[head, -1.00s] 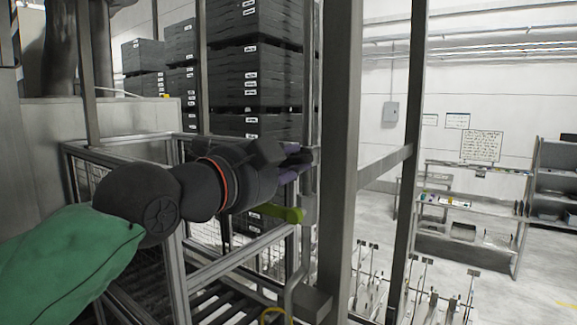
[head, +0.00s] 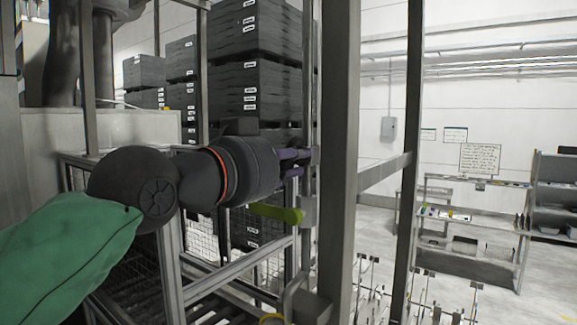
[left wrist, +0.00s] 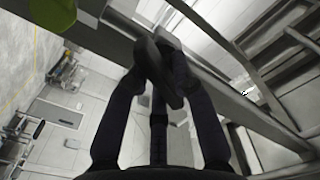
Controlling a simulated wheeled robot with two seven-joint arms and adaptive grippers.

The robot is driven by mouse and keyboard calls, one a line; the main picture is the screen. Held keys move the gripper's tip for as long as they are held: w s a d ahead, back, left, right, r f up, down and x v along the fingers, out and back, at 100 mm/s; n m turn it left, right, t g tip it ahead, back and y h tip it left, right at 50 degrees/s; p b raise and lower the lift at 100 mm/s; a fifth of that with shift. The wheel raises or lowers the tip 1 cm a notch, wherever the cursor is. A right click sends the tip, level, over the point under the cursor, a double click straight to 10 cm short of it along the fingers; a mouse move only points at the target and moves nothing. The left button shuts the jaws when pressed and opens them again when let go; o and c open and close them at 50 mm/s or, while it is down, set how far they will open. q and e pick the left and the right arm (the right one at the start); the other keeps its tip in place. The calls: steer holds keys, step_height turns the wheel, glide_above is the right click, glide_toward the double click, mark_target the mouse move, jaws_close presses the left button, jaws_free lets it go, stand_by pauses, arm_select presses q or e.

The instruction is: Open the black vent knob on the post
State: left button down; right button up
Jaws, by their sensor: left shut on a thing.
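The black vent knob (left wrist: 158,68) shows in the left wrist view as a dark, elongated piece between my fingertips. My left gripper (head: 304,158) reaches in from the left to the thin upright post (head: 310,90). It is shut on the knob; the left wrist view shows its dark fingers (left wrist: 160,88) on either side of it. In the head view the knob is hidden by the fingers. My right gripper is in neither view.
A green lever handle (head: 277,213) sits on the post just below my gripper; it also shows in the left wrist view (left wrist: 58,14). A thick grey column (head: 338,150) stands right of the post. Stacked black crates (head: 252,85) stand behind. A workbench (head: 470,225) is far right.

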arm_select(q)
steer(key=n+b, duration=0.1)
steer(key=n, duration=0.4)
steer(key=shift+d+f, duration=0.1)
steer(key=shift+d, duration=0.05)
steer(key=shift+n, duration=0.3)
stand_by(0.3)
steer(key=c, duration=1.4)
jaws_free()
steer(key=shift+o, duration=1.3)
steer(key=shift+s+a+r, duration=0.2)
steer(key=shift+s+a, duration=0.1)
steer(key=shift+s, duration=0.05)
steer(key=v, duration=1.1)
steer(key=shift+d, duration=0.1)
